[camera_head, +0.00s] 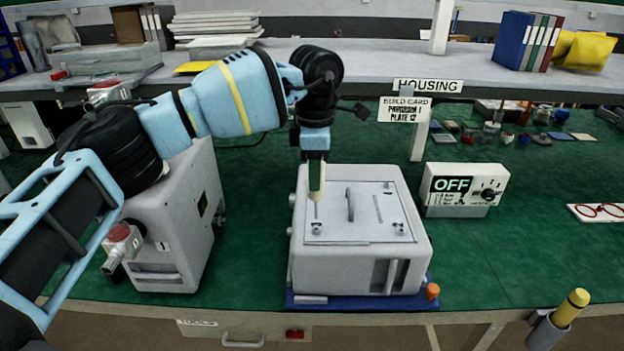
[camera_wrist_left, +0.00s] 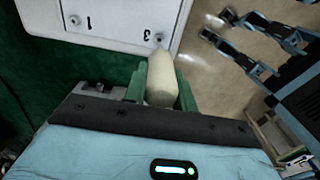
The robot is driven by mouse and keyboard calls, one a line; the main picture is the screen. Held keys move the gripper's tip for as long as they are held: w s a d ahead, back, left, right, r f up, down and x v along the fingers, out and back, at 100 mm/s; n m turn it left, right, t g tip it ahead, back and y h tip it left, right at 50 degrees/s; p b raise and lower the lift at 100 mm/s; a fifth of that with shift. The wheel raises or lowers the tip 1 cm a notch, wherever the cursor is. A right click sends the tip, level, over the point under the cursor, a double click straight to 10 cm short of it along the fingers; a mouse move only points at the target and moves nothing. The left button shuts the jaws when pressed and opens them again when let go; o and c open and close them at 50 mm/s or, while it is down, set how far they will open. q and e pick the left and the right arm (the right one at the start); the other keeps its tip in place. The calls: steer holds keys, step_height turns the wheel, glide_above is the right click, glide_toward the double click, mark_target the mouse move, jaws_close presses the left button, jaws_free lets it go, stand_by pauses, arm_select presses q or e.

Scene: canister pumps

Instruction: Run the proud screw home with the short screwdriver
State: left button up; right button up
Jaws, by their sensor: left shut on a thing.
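My left gripper (camera_head: 316,158) is shut on the short screwdriver (camera_head: 316,182), which has a cream handle and points down. It also shows in the left wrist view (camera_wrist_left: 162,80), between the green fingers. The screwdriver is over the front left part of the grey plate (camera_head: 350,235) on the housing (camera_head: 330,268). In the left wrist view its far end lines up with a screw (camera_wrist_left: 159,38) beside the number 3. I cannot tell whether they touch. Another screw (camera_wrist_left: 75,20) sits by the number 1. My right gripper (camera_wrist_left: 250,38) shows in the left wrist view with its fingers apart, empty.
The housing stands on a blue base (camera_head: 360,302) with an orange knob (camera_head: 432,291). A grey pump (camera_head: 182,220) stands left, under my left arm. A box marked OFF (camera_head: 462,187) stands right. A yellow-topped tool (camera_head: 571,307) sits in a holder at the front right edge.

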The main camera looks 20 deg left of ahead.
arm_select(q)
steer(key=shift+w+r, duration=0.1)
steer(key=shift+r, duration=0.05)
steer(key=shift+w, duration=0.1)
steer(key=shift+s, duration=0.2)
arm_select(e)
steer(key=shift+s+f, duration=0.3)
steer(key=shift+s, duration=0.35)
